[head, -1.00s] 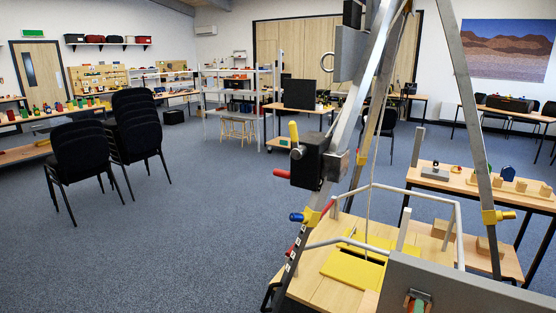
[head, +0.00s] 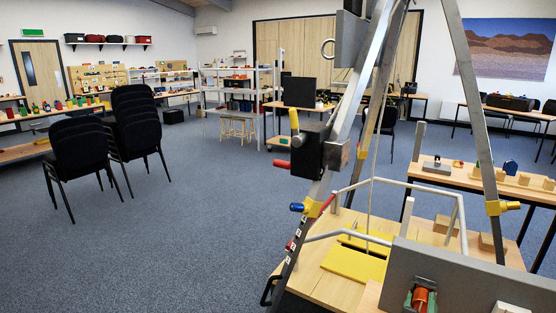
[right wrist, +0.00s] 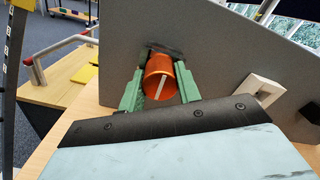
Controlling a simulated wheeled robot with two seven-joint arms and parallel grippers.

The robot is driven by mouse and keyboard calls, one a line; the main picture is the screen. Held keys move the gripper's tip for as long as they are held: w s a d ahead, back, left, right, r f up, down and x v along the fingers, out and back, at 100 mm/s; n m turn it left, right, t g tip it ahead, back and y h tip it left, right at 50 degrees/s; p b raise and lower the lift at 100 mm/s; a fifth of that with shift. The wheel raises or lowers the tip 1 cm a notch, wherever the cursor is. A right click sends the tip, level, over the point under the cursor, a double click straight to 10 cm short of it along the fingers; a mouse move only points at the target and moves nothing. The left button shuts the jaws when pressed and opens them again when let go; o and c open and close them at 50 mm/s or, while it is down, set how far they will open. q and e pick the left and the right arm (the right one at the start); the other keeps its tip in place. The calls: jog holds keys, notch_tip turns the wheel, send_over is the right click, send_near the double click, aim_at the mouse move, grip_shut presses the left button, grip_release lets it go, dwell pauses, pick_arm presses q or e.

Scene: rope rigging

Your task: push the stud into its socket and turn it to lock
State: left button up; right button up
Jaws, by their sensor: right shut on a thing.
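The stud is an orange metallic cylinder with a white stripe; it shows in the right wrist view (right wrist: 160,77) and at the bottom of the head view (head: 420,298). My right gripper (right wrist: 160,90) has green fingers shut on the stud's two sides. The stud's far end is against a dark opening, the likely socket (right wrist: 165,51), in the grey upright panel (right wrist: 225,50). How deep it sits is hidden by the stud and fingers. The stripe leans to the right at its top. My left gripper is in neither view.
A white block (right wrist: 252,91) with an opening is on the panel to the right. A metal frame with slanted legs (head: 477,130) stands over a wooden platform (head: 335,290) with a yellow plate (head: 352,263). A black box (head: 307,150) is on one leg.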

jog(key=shift+a+f+m+b, duration=0.15)
jog(key=shift+m+b, duration=0.1)
jog(key=shift+m, duration=0.3)
jog(key=shift+d+f+m+b, duration=0.1)
jog(key=shift+m+b, duration=0.15)
jog(key=shift+m, duration=0.3)
jog(key=shift+m+b, duration=0.4)
jog(key=shift+m, duration=0.6)
jog(key=shift+r+m, duration=0.25)
jog(key=shift+m, duration=0.75)
jog(key=o, duration=1.3)
